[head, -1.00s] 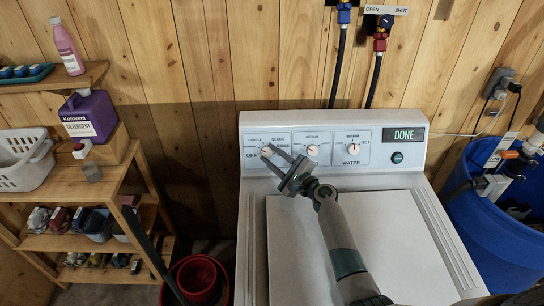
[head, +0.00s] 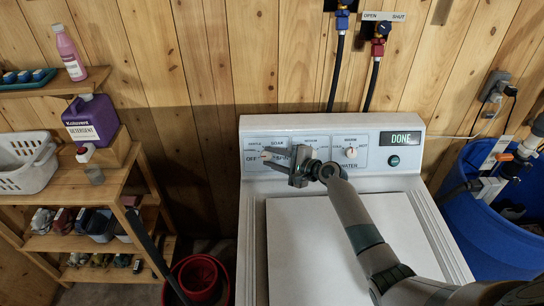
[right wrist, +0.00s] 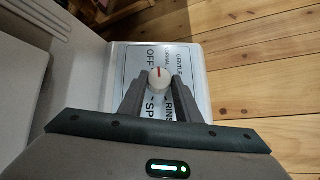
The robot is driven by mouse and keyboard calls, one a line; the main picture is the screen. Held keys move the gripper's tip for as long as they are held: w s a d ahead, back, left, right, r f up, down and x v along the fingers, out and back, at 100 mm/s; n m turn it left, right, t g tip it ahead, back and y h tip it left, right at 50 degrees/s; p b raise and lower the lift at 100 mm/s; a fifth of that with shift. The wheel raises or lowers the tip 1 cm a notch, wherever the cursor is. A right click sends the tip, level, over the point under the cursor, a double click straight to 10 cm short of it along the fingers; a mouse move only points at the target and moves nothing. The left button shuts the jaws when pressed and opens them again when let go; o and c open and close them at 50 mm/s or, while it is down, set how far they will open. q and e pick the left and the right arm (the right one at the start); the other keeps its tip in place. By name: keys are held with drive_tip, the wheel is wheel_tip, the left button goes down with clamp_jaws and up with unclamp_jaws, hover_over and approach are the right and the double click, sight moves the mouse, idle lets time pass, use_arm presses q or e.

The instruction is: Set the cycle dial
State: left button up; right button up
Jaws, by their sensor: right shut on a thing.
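The cycle dial (right wrist: 160,80) is a white round knob with a red mark, at the left of the washer's control panel (head: 215,140). In the right wrist view its red mark points to the top of the picture. OFF, SPIN, RINSE, NORMAL and GENTLE are printed around it, partly hidden by the fingers. My right gripper (right wrist: 157,97) is shut on the dial, one grey finger on each side. In the head view the right gripper (head: 272,158) reaches the dial from the right and covers part of the panel. My left gripper is not in view.
A lit display (head: 400,138) reads DONE above a green button (head: 394,160). The water dial (head: 350,152) is beside the gripper. Hose taps (head: 380,27) hang above. A wooden shelf (head: 75,180) stands left, a blue barrel (head: 500,225) right. The washer lid (head: 325,245) is bare.

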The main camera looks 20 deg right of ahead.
drive_tip(key=n+g, duration=0.2)
drive_tip(key=n, duration=0.1)
drive_tip(key=shift+w+r, duration=0.15)
drive_tip(key=shift+r, duration=0.05)
drive_tip(key=shift+g+h, duration=0.3)
drive_tip(key=o, duration=1.1)
drive_tip(key=shift+c, duration=0.2)
drive_tip(key=shift+s+d+r, duration=0.25)
drive_tip(key=shift+s+d, duration=0.05)
drive_tip(key=shift+s, duration=0.1)
drive_tip(key=b+v, duration=0.5)
drive_tip(key=v, duration=1.1)
drive_tip(key=shift+s+r, duration=0.1)
drive_tip(key=shift+r, duration=0.05)
